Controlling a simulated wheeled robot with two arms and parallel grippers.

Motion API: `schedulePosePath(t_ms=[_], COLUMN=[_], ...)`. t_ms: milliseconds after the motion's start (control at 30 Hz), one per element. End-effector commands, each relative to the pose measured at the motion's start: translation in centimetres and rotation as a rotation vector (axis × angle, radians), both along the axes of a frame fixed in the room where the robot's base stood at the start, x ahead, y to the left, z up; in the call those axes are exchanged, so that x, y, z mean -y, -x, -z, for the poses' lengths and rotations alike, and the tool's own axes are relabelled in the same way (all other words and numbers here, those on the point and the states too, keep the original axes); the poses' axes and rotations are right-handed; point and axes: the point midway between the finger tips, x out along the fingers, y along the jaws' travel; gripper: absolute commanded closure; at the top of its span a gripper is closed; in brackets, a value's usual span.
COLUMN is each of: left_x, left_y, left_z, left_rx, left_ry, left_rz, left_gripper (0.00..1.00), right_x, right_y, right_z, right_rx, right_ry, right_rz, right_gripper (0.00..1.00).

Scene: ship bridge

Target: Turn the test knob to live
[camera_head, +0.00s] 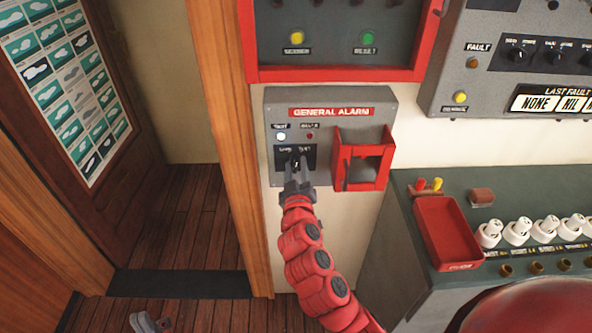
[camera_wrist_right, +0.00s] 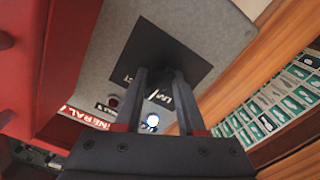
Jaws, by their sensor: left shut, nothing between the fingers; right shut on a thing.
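The grey general alarm panel (camera_head: 379,104) is on the wall in the head view. Its test knob (camera_head: 296,162) sits on a small black plate with white labels above it, and is mostly hidden by my right gripper (camera_head: 297,172). That gripper is shut on the knob, its arm reaching up from below. My left gripper (camera_head: 150,322) is shut and empty, low at the left.
An open-fronted red box (camera_head: 341,175) juts out just right of the knob. A red-framed panel (camera_head: 335,74) hangs above. A green console (camera_head: 408,185) with a red tray (camera_head: 449,235) stands at the right. A wooden door post (camera_head: 228,130) is close at the left.

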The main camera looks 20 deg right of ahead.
Motion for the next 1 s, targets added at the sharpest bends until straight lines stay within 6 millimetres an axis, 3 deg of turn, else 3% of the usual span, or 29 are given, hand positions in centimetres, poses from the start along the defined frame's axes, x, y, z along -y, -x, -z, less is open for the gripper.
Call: schedulePosePath(t_ms=[600,1000], left_x=[0.00,0.00], left_y=[-0.01,0.00], left_z=[0.57,0.48], left_rx=[0.000,0.000], left_ry=[0.000,0.000], left_rz=[0.000,0.000], left_gripper=[1.00,1.00], right_x=[0.05,0.11], right_y=[0.07,0.06], right_z=[0.13,0.11], right_rx=[-0.157,-0.208], right_ry=[0.528,0.705], right_rz=[0.000,-0.001], right_gripper=[1.00,1.00])
